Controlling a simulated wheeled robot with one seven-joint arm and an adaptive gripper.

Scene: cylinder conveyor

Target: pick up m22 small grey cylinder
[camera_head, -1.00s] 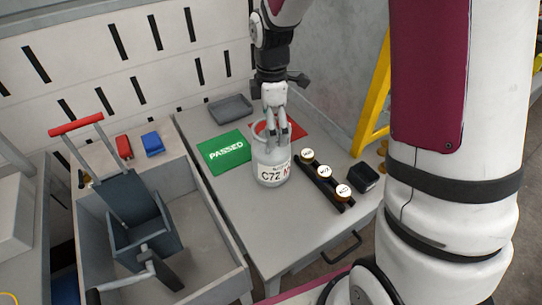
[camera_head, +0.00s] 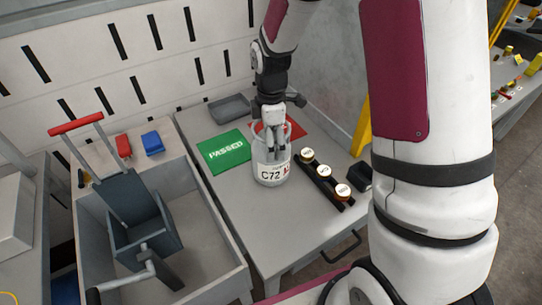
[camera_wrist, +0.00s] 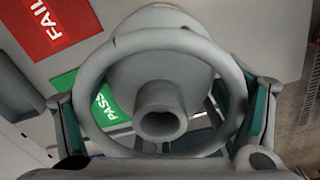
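The small grey cylinder (camera_head: 271,172) stands upright on the table, with a label whose first part reads C72; the rest is hard to read. In the wrist view its round collar (camera_wrist: 93,72) and central nozzle (camera_wrist: 160,112) fill the middle. My gripper (camera_head: 275,152) points down at its top. In the wrist view the gripper (camera_wrist: 163,118) has its two teal-padded fingers spread, one on each side of the collar. I cannot tell whether the pads touch it. The fingertips' lower ends are partly hidden.
A green PASSED mat (camera_head: 224,152) lies left of the cylinder, and a red FAIL mat (camera_wrist: 52,24) lies behind it. A black rack (camera_head: 323,185) with three white-topped jars stands close on the right. A grey tray (camera_head: 230,108) is at the back. A deep bin (camera_head: 212,287) is left.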

